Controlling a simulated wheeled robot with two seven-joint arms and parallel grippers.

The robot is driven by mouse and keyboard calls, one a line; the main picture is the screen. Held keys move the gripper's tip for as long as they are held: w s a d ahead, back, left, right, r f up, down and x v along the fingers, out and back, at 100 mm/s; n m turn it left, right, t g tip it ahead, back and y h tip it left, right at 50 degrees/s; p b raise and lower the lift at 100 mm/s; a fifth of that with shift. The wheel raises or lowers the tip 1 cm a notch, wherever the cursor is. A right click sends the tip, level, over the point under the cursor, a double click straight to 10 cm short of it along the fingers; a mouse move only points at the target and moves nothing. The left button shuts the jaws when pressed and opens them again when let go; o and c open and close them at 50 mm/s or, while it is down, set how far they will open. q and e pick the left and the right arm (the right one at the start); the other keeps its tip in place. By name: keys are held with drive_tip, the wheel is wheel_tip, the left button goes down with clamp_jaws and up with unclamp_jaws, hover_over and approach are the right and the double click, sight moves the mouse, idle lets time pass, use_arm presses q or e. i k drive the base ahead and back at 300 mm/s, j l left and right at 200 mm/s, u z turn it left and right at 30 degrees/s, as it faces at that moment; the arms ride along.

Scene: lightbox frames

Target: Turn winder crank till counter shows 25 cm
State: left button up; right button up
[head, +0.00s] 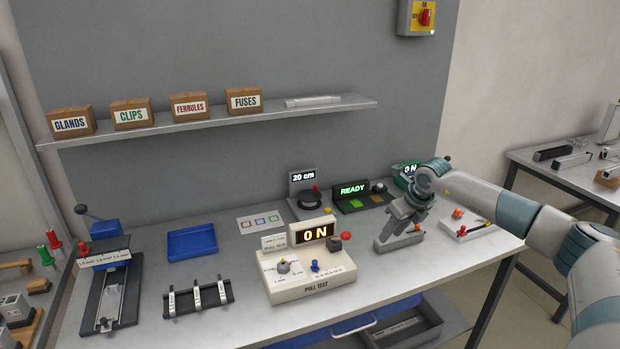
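The winder (310,202) stands at the back middle of the bench, a dark round reel with a red-knobbed crank (316,188). Its counter (303,177) reads "20 cm". My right gripper (399,222) is to the right of the winder and nearer the front, pointing down over a grey device (385,244) with an orange knob. The gripper is apart from the crank. Its fingertips are small and overlap the device, so I cannot tell whether they are open or touching it. My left gripper is not in view.
A "READY" unit (353,199) stands right of the winder, between it and my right arm. A cream "PULL TEST" box (312,275) stands in front of the winder. A blue tray (192,243) lies to the left. A shelf (345,106) with boxes hangs above.

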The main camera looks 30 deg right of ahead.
sight(309, 200)
drive_tip(key=i, duration=1.4)
